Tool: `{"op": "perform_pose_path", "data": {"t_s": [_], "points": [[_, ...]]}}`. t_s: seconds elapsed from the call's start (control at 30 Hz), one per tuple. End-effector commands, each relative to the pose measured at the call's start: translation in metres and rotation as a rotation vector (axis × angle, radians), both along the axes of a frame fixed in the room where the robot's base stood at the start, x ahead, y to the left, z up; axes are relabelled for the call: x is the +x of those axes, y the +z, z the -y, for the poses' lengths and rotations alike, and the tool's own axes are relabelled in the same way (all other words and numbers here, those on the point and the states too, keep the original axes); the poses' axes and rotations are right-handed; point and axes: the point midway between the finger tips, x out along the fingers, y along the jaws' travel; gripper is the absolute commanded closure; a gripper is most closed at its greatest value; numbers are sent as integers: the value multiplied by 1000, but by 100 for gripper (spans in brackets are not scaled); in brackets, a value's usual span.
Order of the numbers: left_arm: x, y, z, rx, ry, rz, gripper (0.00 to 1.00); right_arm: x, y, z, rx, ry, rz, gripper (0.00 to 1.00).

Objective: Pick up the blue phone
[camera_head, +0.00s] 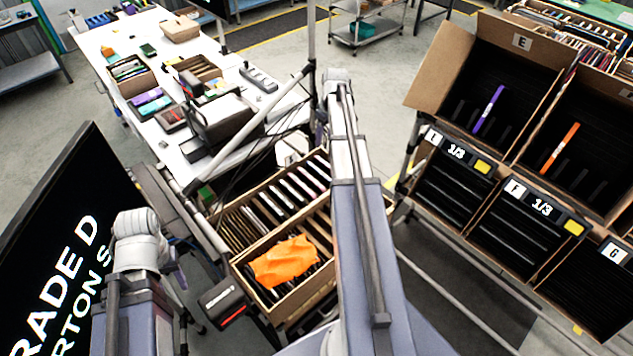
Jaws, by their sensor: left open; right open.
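I cannot clearly pick out a blue phone. An open carton (239,268) below me holds rows of thin, upright, phone-like items (297,187) in slots, pale ones at the back and dark ones at the left. A crumpled orange cloth (284,262) lies over its front part and hides what is under it. My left arm (137,240) rises at the lower left and my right arm (352,150) stands over the carton's right side, hiding part of it. I cannot make out the fingers of either gripper.
Tilted cartons (434,67) stand on a rack at the right, one with a purple strip (488,109), another with an orange strip (559,147). A white table (112,55) with boxes is at upper left. A dark sign (60,260) fills the lower left.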

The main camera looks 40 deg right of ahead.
Motion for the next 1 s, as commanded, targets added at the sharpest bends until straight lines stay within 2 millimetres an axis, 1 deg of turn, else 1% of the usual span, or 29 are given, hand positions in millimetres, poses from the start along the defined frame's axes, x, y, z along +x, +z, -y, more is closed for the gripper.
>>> {"op": "perform_pose_path", "data": {"t_s": [0.03,0.07,0.2,0.3,0.4,0.53,0.77,0.87,1.0], "points": [[0,-20,0,0,0,0,50,0,-20,0,0,0,0,46],[0,-26,0,0,-1,0,50,0,-26,0,0,0,0,46],[0,-62,0,1,-2,1,50,0,-62,0,0,0,0,46],[0,-85,0,1,-2,1,50,0,-85,0,0,0,0,46],[0,-99,0,1,-3,1,50,0,-99,0,0,0,0,46],[0,-106,0,0,-3,2,50,0,-106,0,0,0,0,46],[0,-107,0,0,-3,2,50,0,-107,0,0,0,0,46],[0,-113,0,0,-3,2,50,1,-113,0,0,0,0,46],[0,-127,0,1,-3,1,50,3,-127,0,0,0,0,46]]}}
